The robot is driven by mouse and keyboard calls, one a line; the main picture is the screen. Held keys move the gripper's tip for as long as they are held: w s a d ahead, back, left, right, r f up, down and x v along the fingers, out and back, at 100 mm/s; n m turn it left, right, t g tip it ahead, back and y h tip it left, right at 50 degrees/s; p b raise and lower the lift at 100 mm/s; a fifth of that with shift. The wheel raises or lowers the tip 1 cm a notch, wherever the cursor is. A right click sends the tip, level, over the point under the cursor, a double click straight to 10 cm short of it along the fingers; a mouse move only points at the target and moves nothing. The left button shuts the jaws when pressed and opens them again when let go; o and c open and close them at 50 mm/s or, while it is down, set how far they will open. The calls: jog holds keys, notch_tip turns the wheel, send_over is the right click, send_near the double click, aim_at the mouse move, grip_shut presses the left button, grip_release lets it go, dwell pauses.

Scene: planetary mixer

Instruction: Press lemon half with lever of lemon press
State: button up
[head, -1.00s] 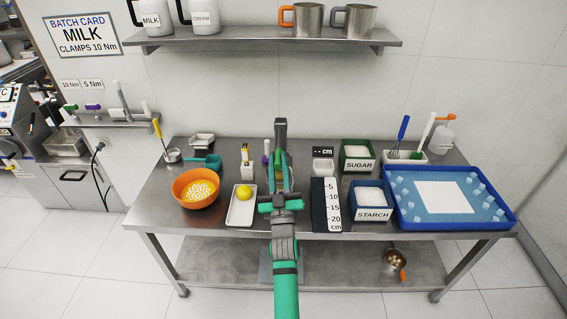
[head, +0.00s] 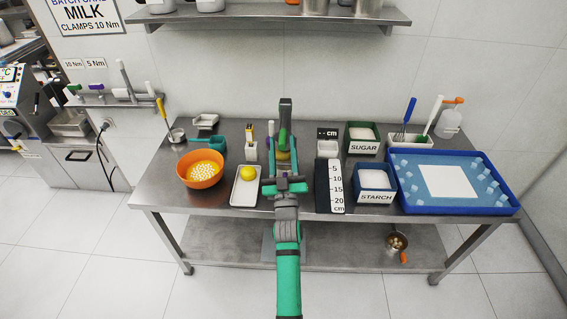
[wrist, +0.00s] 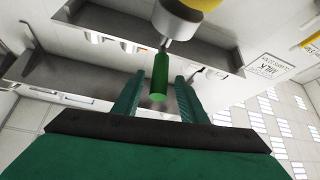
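The lemon press (head: 285,106) stands on the table behind my gripper, with its grey upper part upright. Its green lever handle (head: 283,139) also shows in the wrist view (wrist: 160,78), hanging from a grey metal part. A yellow patch lies just below the handle in the head view; I cannot tell if it is the lemon half. My gripper (head: 284,180) is in front of the press and hides its lower part. In the wrist view the fingers (wrist: 158,97) are open, one on each side of the handle, with gaps visible. A yellow lemon piece (head: 248,173) lies in a white tray (head: 243,199).
An orange bowl (head: 186,179) stands left of the tray. A dark ruler board (head: 322,190), a starch bin (head: 376,197) and a blue tray (head: 455,210) stand to the right. A wall shelf (head: 270,15) is above the press. My arm crosses the table's front edge.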

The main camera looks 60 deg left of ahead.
jog(key=v, duration=1)
jog(key=shift+d+f, duration=0.1)
jog(key=shift+d, duration=0.05)
dwell(0.5)
jog(key=shift+d, duration=0.1)
jog(key=d+f+m+t+h, duration=0.3)
jog(key=d+m+h, duration=0.2)
jog(key=d, duration=0.4)
jog(key=s+d+f+m+t+h, duration=0.1)
jog(key=d+f+m+t+h, duration=0.3)
jog(key=d, duration=0.6)
jog(key=d+f+m+t+h, duration=0.25)
jog(key=d+m+h, duration=0.3)
jog(key=d, duration=0.35)
jog(key=s+d+f+g+h, duration=0.1)
jog(key=s+d+g+h, duration=0.1)
jog(key=s+d+h, duration=0.2)
jog(key=s+d+f+m+g+h, duration=0.1)
jog(key=s+d+g+h, duration=0.1)
jog(key=s+d, duration=0.8)
jog(key=d+h, duration=0.1)
jog(key=d, duration=0.8)
jog(key=shift+s+g+h, duration=0.35)
jog(key=shift+s, duration=0.05)
